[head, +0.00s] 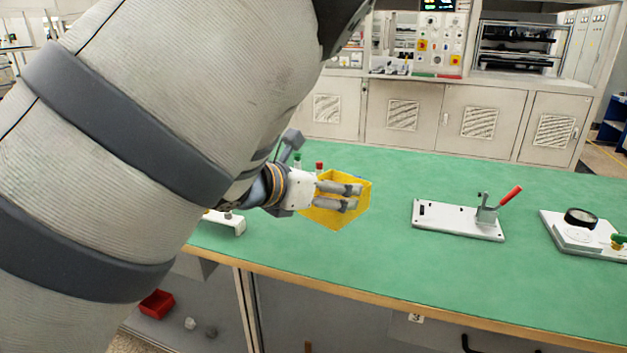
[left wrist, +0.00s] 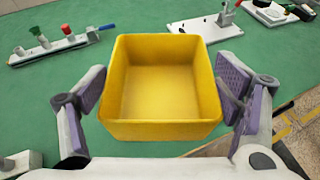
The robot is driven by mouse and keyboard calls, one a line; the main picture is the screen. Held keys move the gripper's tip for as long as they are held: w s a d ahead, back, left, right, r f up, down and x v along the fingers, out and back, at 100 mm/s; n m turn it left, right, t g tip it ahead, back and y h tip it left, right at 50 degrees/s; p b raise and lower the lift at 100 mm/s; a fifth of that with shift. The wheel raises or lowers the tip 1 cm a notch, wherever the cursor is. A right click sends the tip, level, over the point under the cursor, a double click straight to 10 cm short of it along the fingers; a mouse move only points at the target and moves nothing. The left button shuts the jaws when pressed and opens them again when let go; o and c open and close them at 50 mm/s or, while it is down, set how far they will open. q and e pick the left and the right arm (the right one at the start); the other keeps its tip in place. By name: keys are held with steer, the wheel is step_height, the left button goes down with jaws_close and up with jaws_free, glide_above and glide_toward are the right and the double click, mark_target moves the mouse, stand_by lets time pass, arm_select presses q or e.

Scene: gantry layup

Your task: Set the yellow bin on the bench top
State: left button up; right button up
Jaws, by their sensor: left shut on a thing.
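The yellow bin (head: 334,221) is over the front part of the green bench top (head: 400,170) in the head view. In the left wrist view the bin (left wrist: 163,130) is empty, with its open side facing the camera. My left gripper (head: 340,196) is shut on the bin, and its purple-padded fingers show at the bin's left and right sides in the left wrist view. I cannot tell whether the bin's underside touches the bench top. My right gripper is not in view.
A white plate with a red-handled clamp (head: 458,219) lies right of the bin. A fixture with a black dial (head: 580,217) is further right. A white rail with coloured knobs (left wrist: 52,46) lies left of the bin. Bare green surface separates them. A red bin (head: 157,304) sits below the bench.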

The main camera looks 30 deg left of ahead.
arm_select(q)
steer(key=w+a+f+b, duration=0.1)
steer(key=w+a+f, duration=0.7)
steer(key=f, duration=0.1)
steer(key=shift+w+a+b, duration=0.1)
steer(key=shift+a+b, duration=0.2)
steer(key=shift+b, duration=0.05)
steer(key=shift+w+a+f, duration=0.15)
steer(key=shift+w+a+f+b, duration=0.1)
steer(key=shift+w+f+b, duration=0.05)
steer(key=shift+f, duration=0.7)
steer(key=shift+w+a+f+b, duration=0.1)
steer(key=shift+f+b, duration=0.05)
steer(key=shift+f, duration=0.65)
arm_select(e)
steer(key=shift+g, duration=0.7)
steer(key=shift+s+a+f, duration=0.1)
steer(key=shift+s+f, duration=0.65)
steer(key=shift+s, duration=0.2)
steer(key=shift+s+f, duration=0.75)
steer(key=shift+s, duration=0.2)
arm_select(q)
steer(key=shift+f, duration=0.2)
steer(key=o, duration=1.2)
steer(key=shift+c, duration=0.2)
